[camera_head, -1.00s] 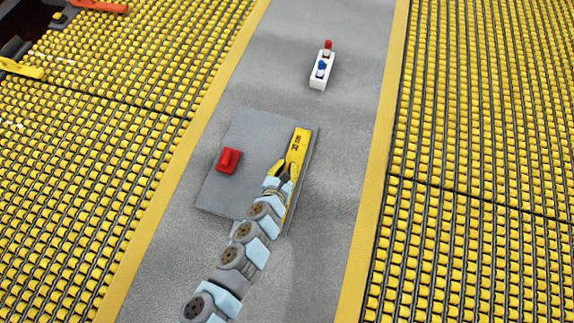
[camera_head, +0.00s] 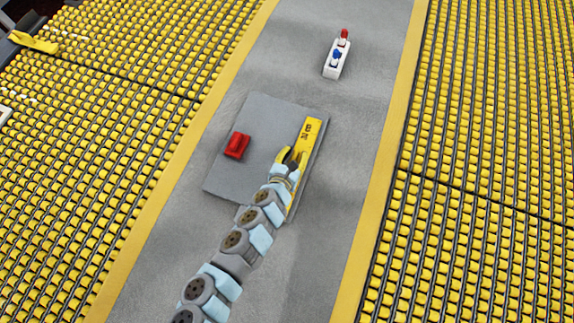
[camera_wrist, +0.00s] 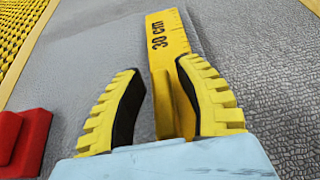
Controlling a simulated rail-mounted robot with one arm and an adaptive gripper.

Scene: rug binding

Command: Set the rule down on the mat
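The yellow rule (camera_head: 309,136), marked "30 cm", lies lengthwise along the right side of the grey mat (camera_head: 262,120). It appears to rest flat on it, with a thin strip of mat to its right. In the wrist view the rule (camera_wrist: 170,40) runs away from me, with a raised yellow grip (camera_wrist: 163,105) on it. My gripper (camera_head: 291,157) is over the near part of the rule. In the wrist view its two yellow fingers (camera_wrist: 160,80) stand apart on either side of the grip, with gaps showing.
Racks of yellow rollers (camera_head: 480,130) flank the floor strip on both sides.

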